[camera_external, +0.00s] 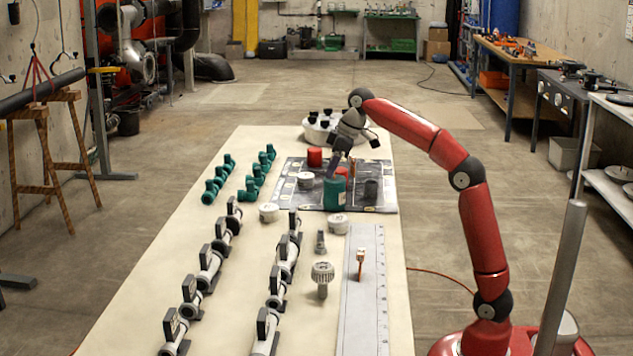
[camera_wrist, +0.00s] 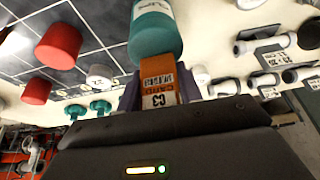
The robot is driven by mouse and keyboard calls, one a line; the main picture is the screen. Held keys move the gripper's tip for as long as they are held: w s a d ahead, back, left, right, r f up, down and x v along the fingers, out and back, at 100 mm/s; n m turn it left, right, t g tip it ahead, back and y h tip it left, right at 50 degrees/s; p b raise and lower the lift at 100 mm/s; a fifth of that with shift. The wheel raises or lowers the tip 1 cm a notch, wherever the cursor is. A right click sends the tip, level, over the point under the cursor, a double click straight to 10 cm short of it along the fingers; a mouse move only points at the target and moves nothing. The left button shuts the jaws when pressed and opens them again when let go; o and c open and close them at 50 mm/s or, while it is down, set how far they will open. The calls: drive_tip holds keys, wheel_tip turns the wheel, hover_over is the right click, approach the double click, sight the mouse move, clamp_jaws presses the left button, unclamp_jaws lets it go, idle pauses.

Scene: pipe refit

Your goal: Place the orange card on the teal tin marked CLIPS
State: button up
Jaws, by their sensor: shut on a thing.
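The orange card (camera_wrist: 160,82), with dark print and a white label reading C3, is between the fingers of my gripper (camera_wrist: 158,92) in the wrist view. My gripper is shut on it. The teal tin (camera_wrist: 154,36) is just beyond the card in the wrist view, with a white label only partly visible and not readable. In the external view the teal tin (camera_external: 334,194) stands upright on the dark gridded mat, and my gripper (camera_external: 335,168) is above it. I cannot tell whether the card touches the tin.
Two red tins (camera_wrist: 58,46) (camera_wrist: 36,91) stand nearby. A dark grey tin (camera_external: 371,190) is right of the teal tin on the mat (camera_external: 300,197). White round pieces (camera_external: 268,212), teal fittings (camera_external: 250,190), grey pipe pieces (camera_external: 210,262) and a long ruler plate (camera_external: 364,300) occupy the table.

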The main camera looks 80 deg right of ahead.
drive_tip(key=shift+f, duration=0.2)
drive_tip(key=o, duration=1)
drive_tip(key=shift+c, duration=0.2)
drive_tip(key=p+v, duration=0.1)
drive_tip(key=v, duration=1.1)
drive_tip(key=shift+r, duration=0.15)
